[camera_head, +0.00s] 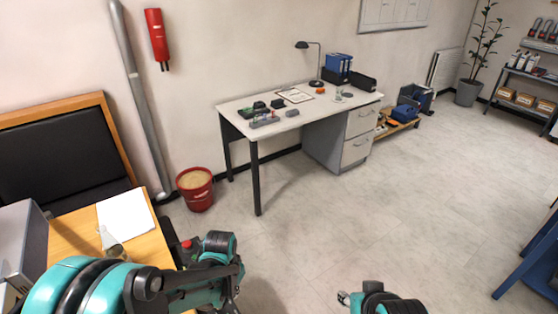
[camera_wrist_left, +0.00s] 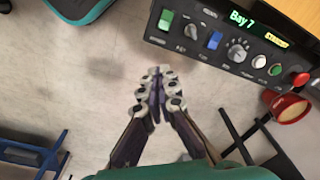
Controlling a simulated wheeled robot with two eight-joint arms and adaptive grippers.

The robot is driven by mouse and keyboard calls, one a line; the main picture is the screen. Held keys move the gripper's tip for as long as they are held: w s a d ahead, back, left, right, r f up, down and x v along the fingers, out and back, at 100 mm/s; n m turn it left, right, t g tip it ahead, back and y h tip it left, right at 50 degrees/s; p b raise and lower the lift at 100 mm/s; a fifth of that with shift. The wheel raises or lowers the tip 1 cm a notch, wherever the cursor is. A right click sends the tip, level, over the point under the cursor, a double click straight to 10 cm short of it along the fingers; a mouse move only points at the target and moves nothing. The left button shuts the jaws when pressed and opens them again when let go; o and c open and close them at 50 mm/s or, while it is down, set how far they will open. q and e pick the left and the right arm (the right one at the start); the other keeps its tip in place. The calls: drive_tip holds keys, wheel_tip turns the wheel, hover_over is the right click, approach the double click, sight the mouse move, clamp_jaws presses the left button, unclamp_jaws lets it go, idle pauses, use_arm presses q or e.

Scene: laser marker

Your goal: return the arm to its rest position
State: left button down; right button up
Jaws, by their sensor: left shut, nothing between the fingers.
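My left arm (camera_head: 190,281) comes in from the lower left of the head view and reaches over the right side of the wooden desk. Its fingertips cannot be made out there. In the left wrist view my left gripper (camera_wrist_left: 158,82) is shut and empty, its fingers together above bare floor. A dark control panel (camera_wrist_left: 225,42) reading "Bay 7" is at the upper right of that view, apart from the fingers. It has green and blue switches, knobs and a red button (camera_wrist_left: 300,78). Part of my right arm (camera_head: 385,302) shows at the bottom of the head view; its gripper is not visible.
The wooden desk (camera_head: 78,238) holds a white sheet (camera_head: 126,214) and a grey box (camera_head: 22,243). A red bucket (camera_head: 196,195) stands by the wall. A white table (camera_head: 240,103) with small items stands at the back. The floor (camera_head: 370,210) in the middle is clear.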

use_arm(q)
drive_tip(key=s+a+r+n+t, duration=0.2)
drive_tip(key=s+r, duration=0.3)
drive_tip(key=r, duration=0.3)
drive_tip(key=s+a+r+n+t, duration=0.2)
drive_tip(key=s+r+t, duration=0.2)
drive_tip(key=r, duration=0.4)
drive_tip(key=shift+s+r+n, duration=0.15)
drive_tip(key=shift+s+n, duration=0.15)
drive_tip(key=shift+s, duration=0.3)
